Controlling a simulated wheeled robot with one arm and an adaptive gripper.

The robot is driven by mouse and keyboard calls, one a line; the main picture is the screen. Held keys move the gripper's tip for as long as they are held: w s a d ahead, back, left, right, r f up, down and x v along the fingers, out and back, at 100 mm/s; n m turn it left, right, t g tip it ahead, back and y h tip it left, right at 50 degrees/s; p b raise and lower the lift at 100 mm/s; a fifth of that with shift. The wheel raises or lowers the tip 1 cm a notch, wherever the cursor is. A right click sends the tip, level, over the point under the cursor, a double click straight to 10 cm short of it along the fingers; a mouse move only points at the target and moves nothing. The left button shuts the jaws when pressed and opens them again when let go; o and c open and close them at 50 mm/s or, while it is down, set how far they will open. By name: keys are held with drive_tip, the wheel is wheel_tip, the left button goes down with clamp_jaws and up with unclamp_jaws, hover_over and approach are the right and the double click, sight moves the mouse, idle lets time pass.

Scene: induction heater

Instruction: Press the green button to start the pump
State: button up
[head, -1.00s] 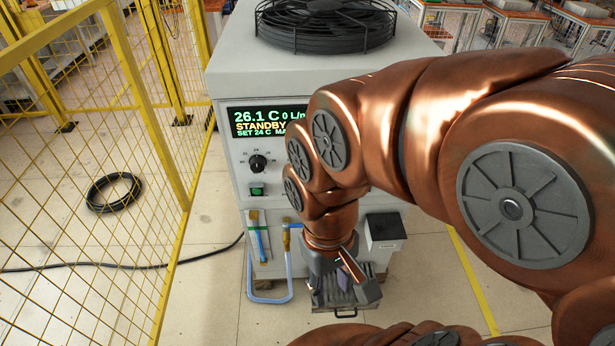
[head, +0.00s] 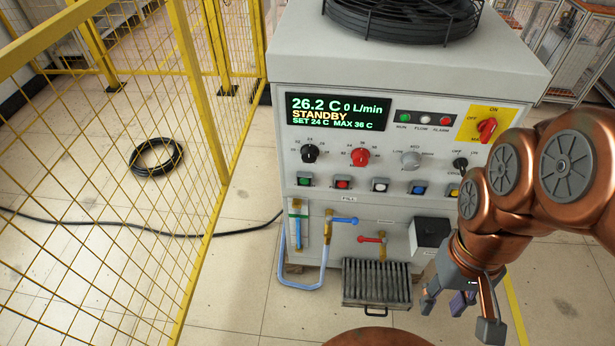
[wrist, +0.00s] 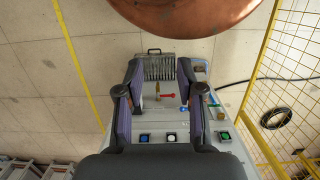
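The green button (head: 304,180) is at the left end of a row of square buttons on the front of the grey chiller (head: 410,70). In the wrist view the green button (wrist: 224,135) shows at the lower right, just right of a finger. Nothing touches it. My gripper (head: 460,312) hangs in front of the chiller's lower right, well right of the green button. In the wrist view my gripper (wrist: 159,112) has its two fingers apart with nothing held between them. The display (head: 338,112) reads 26.2 C, 0 L/min, STANDBY.
Red (head: 342,184), white (head: 380,185) and blue (head: 419,188) buttons sit right of the green one, with knobs above. Hoses and a red valve (head: 372,239) stick out below. A yellow mesh fence (head: 110,200) stands left; a black hose coil (head: 157,157) lies behind it.

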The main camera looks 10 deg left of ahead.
clamp_jaws()
idle(1.3)
